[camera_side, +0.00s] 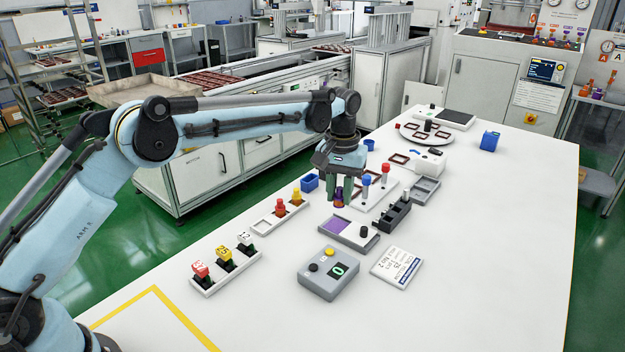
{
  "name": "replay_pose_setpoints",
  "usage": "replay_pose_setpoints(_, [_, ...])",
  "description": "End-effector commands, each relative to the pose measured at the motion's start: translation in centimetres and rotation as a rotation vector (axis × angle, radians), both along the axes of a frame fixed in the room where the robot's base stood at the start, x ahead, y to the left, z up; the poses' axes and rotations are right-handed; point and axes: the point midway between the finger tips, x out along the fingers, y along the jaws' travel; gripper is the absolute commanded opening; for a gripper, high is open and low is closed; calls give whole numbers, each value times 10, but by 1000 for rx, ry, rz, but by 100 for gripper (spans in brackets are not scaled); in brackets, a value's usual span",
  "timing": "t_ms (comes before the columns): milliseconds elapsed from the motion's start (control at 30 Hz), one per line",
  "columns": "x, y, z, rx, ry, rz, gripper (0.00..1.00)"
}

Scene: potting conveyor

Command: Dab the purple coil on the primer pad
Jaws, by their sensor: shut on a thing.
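My gripper (339,190) points straight down near the middle of the table. Its greenish fingers are shut on the small purple coil (339,201), which has a reddish part and is partly covered by the fingers. The primer pad is a grey tray with a flat purple surface (336,226) and a black knob at its right end. The coil shows just above the pad's far edge in the picture, apart from the purple surface. I cannot tell its exact height.
A rack with red and yellow coils (265,224) lies left of the pad. A white rack with blue and red coils (360,203) and a dark block (392,217) lie behind and right. A grey counter box (328,273) and a label card (397,267) lie in front. The right side is mostly clear.

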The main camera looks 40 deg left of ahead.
Motion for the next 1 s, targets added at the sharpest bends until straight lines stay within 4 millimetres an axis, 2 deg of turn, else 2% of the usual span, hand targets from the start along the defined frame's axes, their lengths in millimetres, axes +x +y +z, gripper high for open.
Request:
replay_pose_setpoints(300, [0,0,-32,0,0,0,0])
replay_pose_setpoints(500, [0,0,-45,0,0,0,0])
replay_pose_setpoints(1000, [0,0,-49,0,0,0,0])
